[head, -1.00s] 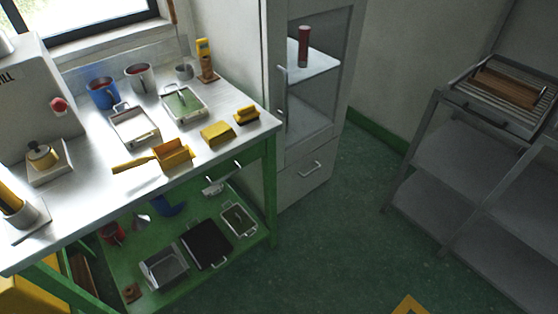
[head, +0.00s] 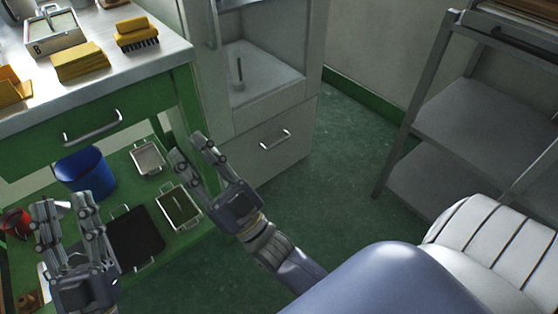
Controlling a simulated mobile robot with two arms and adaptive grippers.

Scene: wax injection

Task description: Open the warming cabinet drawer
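The warming cabinet (head: 218,110) stands at the centre back, grey, with an open-fronted or glazed upper section. Its drawer (head: 268,145) is at the bottom and looks shut, with a bar handle (head: 275,140) on its front. My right gripper (head: 195,152) is open and empty, in front of and left of the drawer, apart from the handle. My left gripper (head: 68,213) is open and empty at the lower left, in front of the green bench's lower shelf.
The green bench (head: 160,80) at left has its own drawer handle (head: 92,127), with a sponge (head: 80,62) and brush (head: 137,33) on top. Its lower shelf holds a blue bucket (head: 85,172) and trays. A grey rack (head: 465,110) stands at right. Floor between is clear.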

